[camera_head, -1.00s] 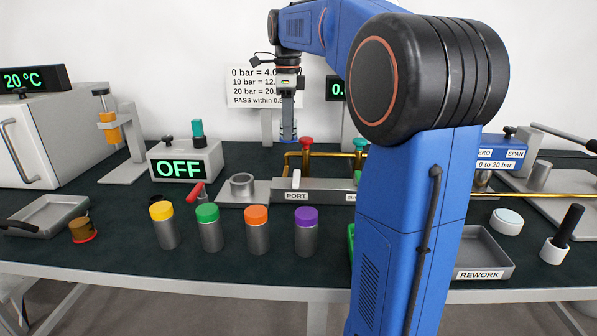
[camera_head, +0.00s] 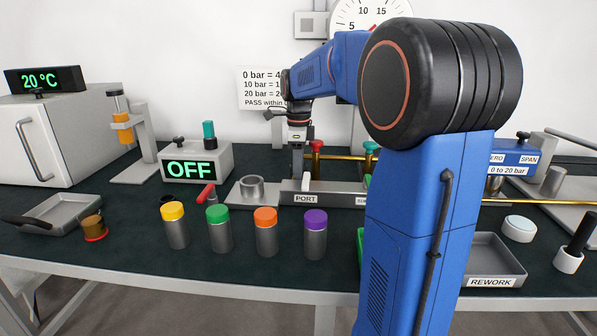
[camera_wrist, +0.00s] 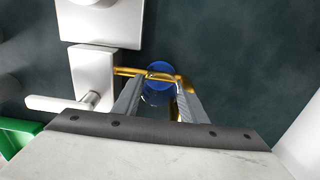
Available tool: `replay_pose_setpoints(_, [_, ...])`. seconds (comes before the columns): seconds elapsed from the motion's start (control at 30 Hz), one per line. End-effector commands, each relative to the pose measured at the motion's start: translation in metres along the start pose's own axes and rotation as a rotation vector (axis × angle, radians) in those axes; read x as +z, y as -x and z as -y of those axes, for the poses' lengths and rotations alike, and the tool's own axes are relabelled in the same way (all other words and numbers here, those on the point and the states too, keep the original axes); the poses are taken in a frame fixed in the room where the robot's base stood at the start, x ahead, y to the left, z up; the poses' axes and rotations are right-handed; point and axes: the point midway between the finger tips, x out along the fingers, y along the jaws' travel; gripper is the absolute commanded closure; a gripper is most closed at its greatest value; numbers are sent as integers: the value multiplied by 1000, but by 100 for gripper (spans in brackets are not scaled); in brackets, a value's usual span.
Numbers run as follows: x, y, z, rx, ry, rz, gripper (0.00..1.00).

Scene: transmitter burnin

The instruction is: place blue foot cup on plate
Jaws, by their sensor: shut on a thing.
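The blue foot cup (camera_wrist: 160,68) shows in the wrist view as a round blue end between my fingers. My gripper (camera_wrist: 157,92) is shut on it. In the head view my gripper (camera_head: 297,165) points down, at or behind the PORT block (camera_head: 340,198), and the cup cannot be made out there. A grey plate (camera_head: 234,200) with a metal ring lies left of the block, and a round white disc (camera_head: 519,229) lies at the right. I cannot tell which of these the task calls the plate.
Cups with yellow (camera_head: 173,211), green (camera_head: 217,214), orange (camera_head: 265,217) and purple (camera_head: 315,220) tops stand in front. A red-footed brass cup (camera_head: 93,227) stands at left. Brass pipes (camera_head: 345,157) and red and green valves are close to my gripper. The REWORK tray (camera_head: 490,265) is at right.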

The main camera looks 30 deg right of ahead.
Motion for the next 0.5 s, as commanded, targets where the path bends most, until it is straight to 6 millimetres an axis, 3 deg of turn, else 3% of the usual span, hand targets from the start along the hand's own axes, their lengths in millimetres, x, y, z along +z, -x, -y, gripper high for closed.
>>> replay_pose_setpoints(0.33, [0,-3,0,-1,0,0,84])
replay_pose_setpoints(0.37, [0,-3,0,-1,0,0,59])
replay_pose_setpoints(0.4, [0,-3,0,-1,0,0,50])
replay_pose_setpoints(0.43, [0,-3,0,-1,0,0,43])
replay_pose_setpoints(0.5, [0,-3,0,-1,0,0,43])
